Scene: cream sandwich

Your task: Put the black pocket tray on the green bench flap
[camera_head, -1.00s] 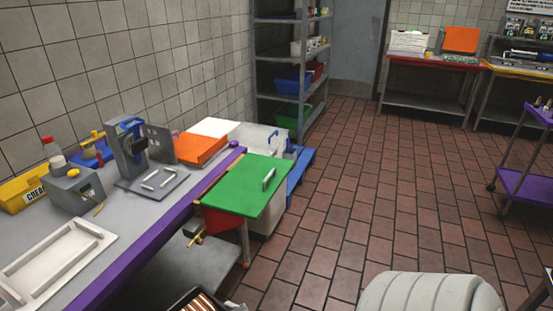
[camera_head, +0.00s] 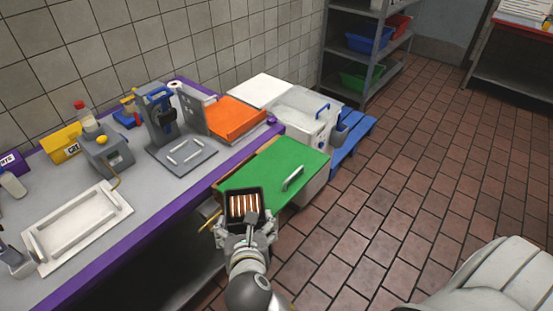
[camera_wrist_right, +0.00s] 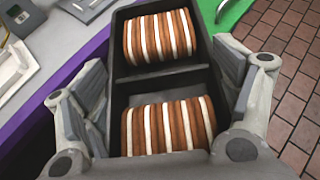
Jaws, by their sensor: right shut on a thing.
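The black pocket tray (camera_head: 231,206) is in my right gripper (camera_head: 247,226), which is shut on it. The right wrist view shows the tray (camera_wrist_right: 121,85) between the fingers, with a divider and two pockets holding brown-and-white sandwich cookies (camera_wrist_right: 160,35). The green bench flap (camera_head: 285,165) extends from the bench end, with a metal handle on top. In the head view the tray overlaps the flap's near-left part; whether it touches the flap cannot be told. A corner of green (camera_wrist_right: 235,10) shows beyond the tray in the wrist view. My left gripper is not clearly in view.
The grey bench with purple edge (camera_head: 165,212) carries a white tray (camera_head: 80,225), a grey press (camera_head: 165,125) and an orange board (camera_head: 236,116). A white bin (camera_head: 305,125) stands behind the flap. Most of the flap's top is clear, apart from its handle.

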